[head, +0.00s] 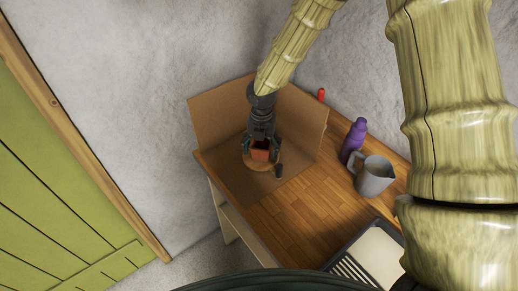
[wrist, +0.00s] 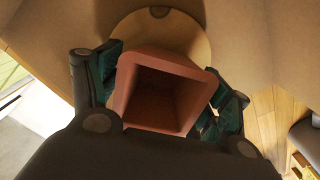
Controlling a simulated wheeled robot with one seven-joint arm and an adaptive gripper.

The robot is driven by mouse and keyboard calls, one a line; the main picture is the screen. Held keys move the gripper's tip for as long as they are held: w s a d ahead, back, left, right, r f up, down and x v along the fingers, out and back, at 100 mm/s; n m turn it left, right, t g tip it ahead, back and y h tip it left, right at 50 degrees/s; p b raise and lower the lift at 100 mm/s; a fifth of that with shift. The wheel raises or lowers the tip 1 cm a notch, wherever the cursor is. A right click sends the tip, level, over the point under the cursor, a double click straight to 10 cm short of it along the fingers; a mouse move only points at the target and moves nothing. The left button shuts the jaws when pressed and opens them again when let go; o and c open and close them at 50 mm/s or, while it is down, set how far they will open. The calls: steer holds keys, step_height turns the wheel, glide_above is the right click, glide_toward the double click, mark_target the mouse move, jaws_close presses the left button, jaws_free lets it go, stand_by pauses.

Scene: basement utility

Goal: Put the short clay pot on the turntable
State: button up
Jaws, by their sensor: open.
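The short clay pot (head: 260,150) is reddish, square-mouthed and empty. It appears upright on the round wooden turntable (head: 262,165), though its base is hidden. In the wrist view the pot (wrist: 165,95) fills the middle, and the pale turntable disc (wrist: 165,32) shows behind it with a small dark knob at its rim. My gripper (head: 263,152) is open around the pot, with one teal-padded finger on each side. The left finger is very close to the pot wall; I cannot tell whether either finger touches it.
Brown cardboard-like panels (head: 222,118) stand behind the turntable on two sides. On the wooden worktop (head: 300,216) are a grey pitcher (head: 374,177), a purple bottle (head: 354,139) and a dark-rimmed tray (head: 372,253). A red-topped item (head: 321,95) shows behind the panel. The worktop's middle is clear.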

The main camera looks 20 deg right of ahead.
steer(key=shift+r, duration=0.1)
step_height(320, 180, up, 12)
steer(key=b, duration=0.2)
steer(key=shift+b, duration=0.35)
stand_by(0.4)
